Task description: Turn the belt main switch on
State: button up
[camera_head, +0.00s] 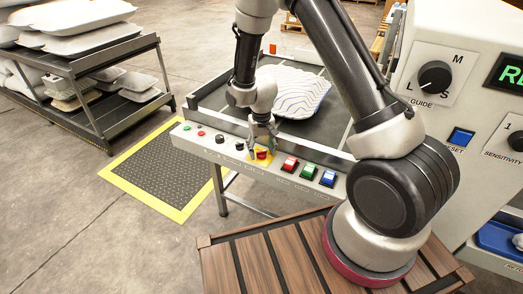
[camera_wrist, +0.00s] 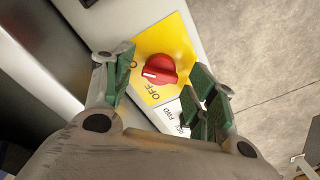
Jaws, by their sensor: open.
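The belt main switch (camera_wrist: 159,70) is a red rotary knob on a yellow plate (camera_wrist: 180,37) in the wrist view. Its white mark points to the lower left, toward the printed OFF. In the head view the red knob (camera_head: 262,154) shows on the front panel of the belt, partly behind my gripper (camera_head: 264,136).
Red, green and blue rocker switches (camera_head: 308,171) sit right of the knob on the panel (camera_head: 232,157); small buttons sit left of it. A pillow (camera_head: 290,92) lies on the belt. A grey cabinet (camera_head: 450,50) with dials stands right. A shelf rack (camera_head: 90,75) stands left.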

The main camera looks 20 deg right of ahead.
notch_tip(320, 180, up, 12)
jog(key=shift+f, duration=0.25)
